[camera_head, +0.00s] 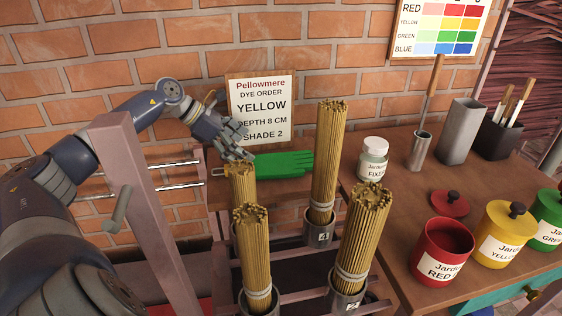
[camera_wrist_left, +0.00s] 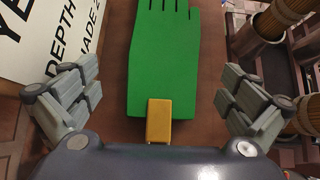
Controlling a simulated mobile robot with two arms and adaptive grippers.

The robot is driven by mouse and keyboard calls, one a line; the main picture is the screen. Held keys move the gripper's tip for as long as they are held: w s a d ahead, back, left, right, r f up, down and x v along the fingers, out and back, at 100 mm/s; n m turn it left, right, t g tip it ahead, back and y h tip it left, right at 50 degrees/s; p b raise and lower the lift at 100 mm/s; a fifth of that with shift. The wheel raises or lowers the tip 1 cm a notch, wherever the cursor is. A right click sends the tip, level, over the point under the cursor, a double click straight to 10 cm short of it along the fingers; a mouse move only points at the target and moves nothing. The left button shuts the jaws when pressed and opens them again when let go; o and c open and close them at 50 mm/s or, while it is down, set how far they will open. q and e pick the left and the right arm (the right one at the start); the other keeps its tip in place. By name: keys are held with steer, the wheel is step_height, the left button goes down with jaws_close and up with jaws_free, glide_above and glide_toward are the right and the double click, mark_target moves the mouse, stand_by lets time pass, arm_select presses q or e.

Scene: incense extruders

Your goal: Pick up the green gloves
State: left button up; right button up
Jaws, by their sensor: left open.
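The green gloves (camera_head: 284,163) lie flat on the brown table at the back, below the order sign and behind the incense bundles. In the left wrist view the green gloves (camera_wrist_left: 165,60) lie between my open fingers, with a yellow cuff tab (camera_wrist_left: 159,121) at the near end. My left gripper (camera_head: 236,152) is open at the left end of the gloves. In the wrist view its two fingers (camera_wrist_left: 160,100) stand apart on either side of the gloves, holding nothing. My right gripper is not in view.
Several tall incense bundles (camera_head: 328,150) stand in numbered metal cups in front of the gloves. The order sign (camera_head: 262,108) leans behind. A fixative jar (camera_head: 373,158) stands to the right. Open red (camera_head: 432,262) and lidded yellow (camera_head: 500,238) dye pots stand farther right.

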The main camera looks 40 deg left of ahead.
mark_target(269, 163)
arm_select(q)
steer(key=shift+x, duration=1.15)
steer(key=x, duration=0.4)
steer(key=shift+w+d, duration=0.2)
steer(key=shift+d, duration=0.15)
steer(key=shift+w+d+f, duration=0.15)
steer(key=shift+w+f, duration=0.05)
steer(key=shift+f, duration=0.05)
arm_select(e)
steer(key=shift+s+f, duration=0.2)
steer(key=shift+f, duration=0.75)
arm_select(q)
steer(key=c, duration=0.8)
